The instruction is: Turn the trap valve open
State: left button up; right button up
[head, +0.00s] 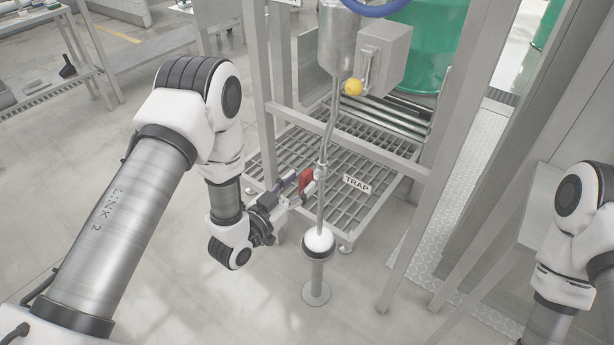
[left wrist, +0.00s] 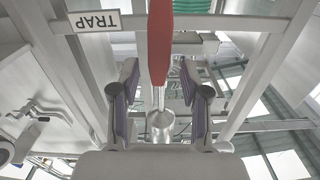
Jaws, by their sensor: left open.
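The trap valve's red handle (head: 306,180) is on the thin vertical pipe (head: 321,200), beside the white TRAP label (head: 356,183). In the left wrist view the red handle (left wrist: 160,40) runs down from the top edge, its end between the two fingers. My left gripper (head: 298,191) is at the handle, coming from the left. Its fingers (left wrist: 160,75) stand open with a gap on each side of the handle. The label shows upside down in the wrist view (left wrist: 95,21). My right arm is at the right edge; its gripper is out of view.
Below the pipe stands a white-topped post (head: 318,243) on a round foot. A metal frame with a grating (head: 350,215) stands behind the valve. Above are a grey box (head: 385,55), a yellow ball knob (head: 353,87) and a green drum (head: 428,45). The floor at front left is clear.

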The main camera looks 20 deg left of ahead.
aim_at(301, 182)
pick_arm(q)
jog(key=x, duration=0.2)
jog(key=shift+w+d, duration=0.3)
jog(key=shift+w, duration=0.2)
grip_shut()
jog(key=shift+a+n, duration=0.15)
jog(key=shift+n, duration=0.25)
grip_release()
